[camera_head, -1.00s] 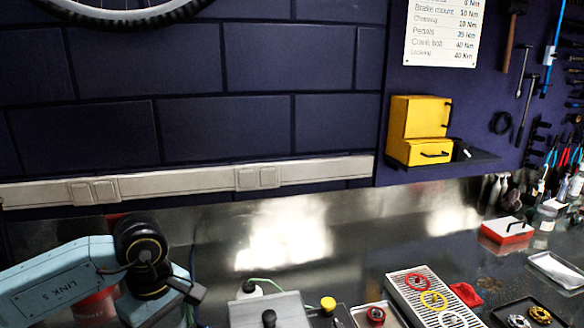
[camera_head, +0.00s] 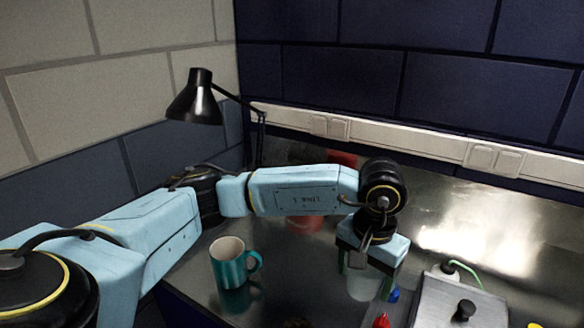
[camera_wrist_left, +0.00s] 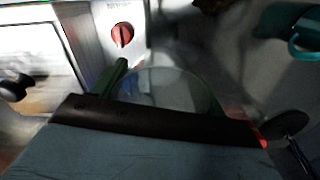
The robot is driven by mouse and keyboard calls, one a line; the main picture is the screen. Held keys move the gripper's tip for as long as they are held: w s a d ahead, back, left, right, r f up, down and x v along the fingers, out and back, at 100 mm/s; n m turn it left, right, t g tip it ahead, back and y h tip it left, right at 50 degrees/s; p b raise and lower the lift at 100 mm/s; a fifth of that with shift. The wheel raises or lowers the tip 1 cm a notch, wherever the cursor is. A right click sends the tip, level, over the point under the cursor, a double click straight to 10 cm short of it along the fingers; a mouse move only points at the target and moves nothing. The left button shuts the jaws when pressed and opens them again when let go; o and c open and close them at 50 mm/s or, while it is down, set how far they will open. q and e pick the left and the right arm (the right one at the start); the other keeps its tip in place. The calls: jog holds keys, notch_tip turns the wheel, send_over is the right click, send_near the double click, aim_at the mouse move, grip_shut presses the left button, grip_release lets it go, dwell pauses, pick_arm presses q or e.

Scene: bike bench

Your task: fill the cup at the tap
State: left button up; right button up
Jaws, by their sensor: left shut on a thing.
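My left gripper (camera_head: 365,270) points down over the metal bench and is shut on a clear cup (camera_head: 362,286). The cup looks upright; I cannot tell whether its base touches the bench. In the left wrist view the cup (camera_wrist_left: 165,88) shows as a pale see-through round between the green fingers. I see no liquid in it. A red knob (camera_wrist_left: 122,35) sits on a light panel beside it in that view. I cannot make out a tap spout in these frames. My right gripper is not in view.
A teal mug (camera_head: 230,268) stands left of my gripper. A grey box (camera_head: 435,302) with a black knob is to its right. A small blue object (camera_head: 394,295) lies close beside the cup. A black lamp (camera_head: 196,103) and a partly hidden red container (camera_head: 304,224) stand behind my arm.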

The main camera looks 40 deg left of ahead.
pick_arm(q)
jog(key=w+a+n, duration=0.1)
jog(key=a, duration=0.1)
jog(key=w+a+n+b, duration=0.1)
jog(key=a, duration=0.2)
jog(key=w+a+n+b, duration=0.1)
jog(key=a+n, duration=0.1)
jog(key=a, duration=0.1)
jog(key=shift+w+f, duration=0.3)
jog(key=n+b, duration=0.6)
jog(key=n, duration=0.6)
send_over(254, 235)
notch_tip(254, 235, down, 4)
jog(key=shift+d+f, duration=0.1)
jog(key=shift+f, duration=0.45)
notch_tip(254, 235, down, 4)
jog(key=shift+r, duration=0.25)
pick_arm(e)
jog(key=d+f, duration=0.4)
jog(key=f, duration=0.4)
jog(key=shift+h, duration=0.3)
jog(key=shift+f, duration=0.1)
pick_arm(q)
jog(key=o, duration=0.9)
jog(key=shift+f, duration=0.1)
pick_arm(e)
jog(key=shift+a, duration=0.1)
